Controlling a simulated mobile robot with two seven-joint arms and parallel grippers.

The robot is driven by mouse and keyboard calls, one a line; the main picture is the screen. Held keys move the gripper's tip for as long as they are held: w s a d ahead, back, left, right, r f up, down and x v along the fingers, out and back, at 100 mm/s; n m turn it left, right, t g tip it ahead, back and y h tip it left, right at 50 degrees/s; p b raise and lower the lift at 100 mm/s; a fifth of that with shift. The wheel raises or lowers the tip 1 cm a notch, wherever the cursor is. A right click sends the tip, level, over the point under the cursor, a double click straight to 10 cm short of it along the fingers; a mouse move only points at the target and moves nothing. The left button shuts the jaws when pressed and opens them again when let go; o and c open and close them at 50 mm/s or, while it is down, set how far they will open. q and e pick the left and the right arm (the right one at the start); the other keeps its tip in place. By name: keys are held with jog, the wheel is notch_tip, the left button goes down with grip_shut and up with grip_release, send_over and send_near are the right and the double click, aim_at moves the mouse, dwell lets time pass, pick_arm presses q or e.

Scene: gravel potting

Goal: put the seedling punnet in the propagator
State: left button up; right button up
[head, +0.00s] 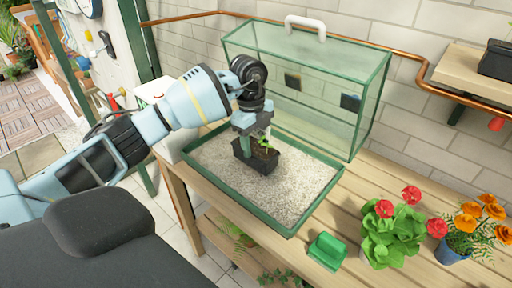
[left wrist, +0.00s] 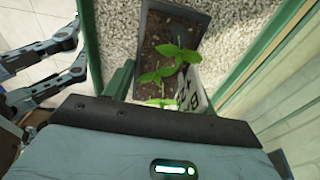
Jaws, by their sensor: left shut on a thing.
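The seedling punnet (head: 262,160) is a small black pot with dark soil and green seedlings. My left gripper (head: 250,128) is shut on it from above. The punnet is over the gravel inside the propagator's green tray (head: 217,190); I cannot tell whether it touches the gravel. In the left wrist view the punnet (left wrist: 150,30) shows upright-looking seedlings and a white label (left wrist: 192,90) by my left gripper (left wrist: 155,92). The clear propagator lid (head: 320,85) with a white handle stands behind the tray. My right gripper (left wrist: 78,50) shows open and empty at the left wrist view's edge.
A green block-like item (head: 326,250) lies on the wooden bench (head: 345,215) in front of the tray. A red-flowered plant (head: 392,235) and an orange-flowered pot (head: 452,250) stand to the right. A copper pipe (head: 420,75) runs along the brick wall.

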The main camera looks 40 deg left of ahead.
aim_at(252, 145)
pick_arm(q)
jog(key=shift+f, duration=1.1)
jog(key=shift+f, duration=0.1)
jog(key=o, duration=1.1)
jog(key=shift+d, duration=0.1)
jog(key=shift+o, duration=0.2)
notch_tip(252, 145, up, 12)
jog(key=a, duration=0.1)
jog(key=shift+a, duration=0.25)
